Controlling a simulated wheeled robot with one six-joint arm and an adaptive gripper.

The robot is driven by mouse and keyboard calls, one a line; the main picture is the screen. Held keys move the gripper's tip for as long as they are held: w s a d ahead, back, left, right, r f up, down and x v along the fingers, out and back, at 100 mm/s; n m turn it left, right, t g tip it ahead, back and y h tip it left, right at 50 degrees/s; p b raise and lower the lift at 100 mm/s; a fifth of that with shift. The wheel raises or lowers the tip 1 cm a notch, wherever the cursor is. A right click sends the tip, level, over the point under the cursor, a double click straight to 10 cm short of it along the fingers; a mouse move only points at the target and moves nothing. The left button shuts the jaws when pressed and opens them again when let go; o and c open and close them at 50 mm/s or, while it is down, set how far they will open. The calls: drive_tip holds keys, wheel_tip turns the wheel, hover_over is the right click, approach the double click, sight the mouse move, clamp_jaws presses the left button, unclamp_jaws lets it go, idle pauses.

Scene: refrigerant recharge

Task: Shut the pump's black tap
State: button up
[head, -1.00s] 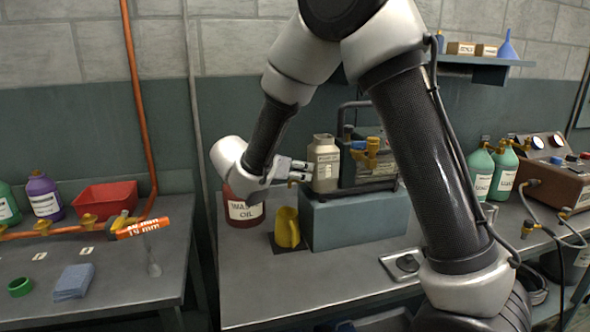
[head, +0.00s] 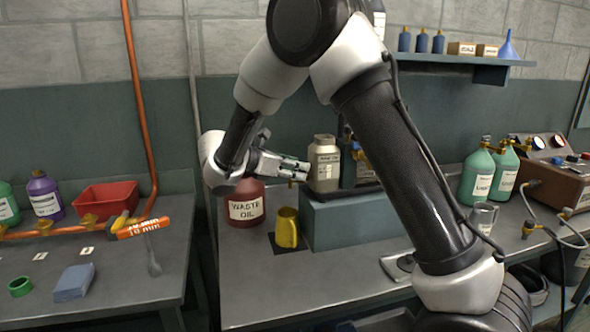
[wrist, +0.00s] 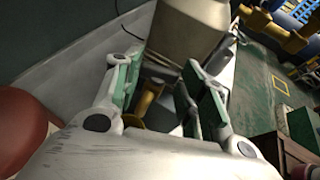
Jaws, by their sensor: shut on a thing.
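The pump (head: 362,170) sits on a blue-grey block and is partly hidden by my arm. My gripper (head: 302,171) is at the pump's left end, beside the bottle. In the wrist view my gripper's fingers (wrist: 165,88) close around the small tap, with a dark part and a brass fitting (wrist: 150,97) between them. The fingers hide much of the tap, so I cannot tell its handle's exact angle. A yellow jug (head: 287,228) stands below.
A red waste oil container (head: 246,203) stands left of the jug, close under my wrist. The blue-grey block (head: 352,222) fills the bench's middle. Green bottles (head: 478,172) and a brown gauge box (head: 556,185) stand to the right.

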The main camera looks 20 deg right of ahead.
drive_tip(key=shift+w+a+m+g+h, duration=0.1)
drive_tip(key=shift+w+m+g+h, duration=0.15)
drive_tip(key=shift+m+g, duration=0.75)
drive_tip(key=shift+w+m+g+h, duration=0.2)
drive_tip(key=shift+m+g, duration=0.6)
drive_tip(key=shift+g, duration=0.3)
drive_tip(key=o, duration=1)
drive_tip(key=v, duration=1.2)
drive_tip(key=shift+w, duration=0.1)
